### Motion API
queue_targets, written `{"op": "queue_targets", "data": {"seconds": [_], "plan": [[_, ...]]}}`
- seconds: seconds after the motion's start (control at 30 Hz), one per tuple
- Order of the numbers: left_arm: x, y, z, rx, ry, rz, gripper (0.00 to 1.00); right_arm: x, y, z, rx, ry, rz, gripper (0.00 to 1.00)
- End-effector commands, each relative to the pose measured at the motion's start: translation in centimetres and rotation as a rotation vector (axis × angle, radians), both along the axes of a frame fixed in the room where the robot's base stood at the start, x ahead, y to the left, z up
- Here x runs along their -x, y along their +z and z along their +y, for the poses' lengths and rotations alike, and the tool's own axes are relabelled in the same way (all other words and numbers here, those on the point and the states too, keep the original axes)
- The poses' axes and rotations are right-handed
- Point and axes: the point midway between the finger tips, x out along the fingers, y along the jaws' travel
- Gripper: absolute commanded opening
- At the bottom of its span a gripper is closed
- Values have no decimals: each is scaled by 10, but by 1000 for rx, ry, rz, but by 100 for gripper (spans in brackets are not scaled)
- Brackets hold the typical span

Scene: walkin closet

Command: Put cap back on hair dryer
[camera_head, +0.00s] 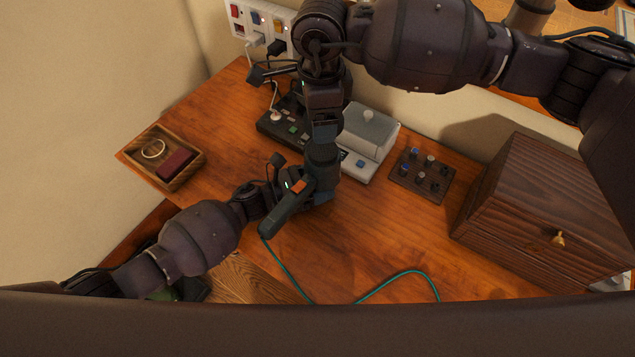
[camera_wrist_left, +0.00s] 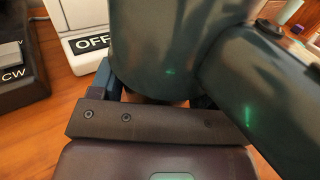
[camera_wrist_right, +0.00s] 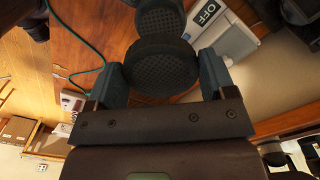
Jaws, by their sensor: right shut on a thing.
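The dark teal hair dryer (camera_head: 283,213), with an orange switch, is off the table near the middle of the head view. Its barrel (camera_wrist_left: 165,45) and handle (camera_wrist_left: 265,95) fill the left wrist view. My left gripper (camera_head: 288,188) is shut on it. My right gripper (camera_head: 324,135) comes down from above and is shut on the round, black mesh cap (camera_wrist_right: 160,65). In the right wrist view, a second mesh disc, apparently the dryer's end (camera_wrist_right: 158,18), shows just beyond the cap. I cannot tell whether they touch. The cap is not clear in the head view.
A wooden tray (camera_head: 190,181) stands at the left. A dark control box (camera_head: 275,124), a white device (camera_head: 378,140) and a knob panel (camera_head: 422,176) stand behind. A wooden cabinet (camera_head: 530,205) is at right. A green cord (camera_head: 400,275) crosses the clear front of the table.

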Motion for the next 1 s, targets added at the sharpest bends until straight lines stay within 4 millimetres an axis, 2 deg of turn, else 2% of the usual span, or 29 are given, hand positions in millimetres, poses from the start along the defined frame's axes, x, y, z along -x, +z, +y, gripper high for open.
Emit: {"op": "queue_targets", "data": {"seconds": [0.03,0.23,0.43,0.8,1.0], "plan": [[0,0,0,0,0,0,57,0,0,0,0,0,0,51],[0,0,0,0,0,0,27,0,0,0,0,0,0,51],[0,0,0,0,0,0,27,0,-9,0,0,-1,1,51],[0,0,0,1,0,0,27,0,-49,0,0,1,1,51],[0,0,0,1,0,0,27,0,-50,0,0,1,-1,51]]}}
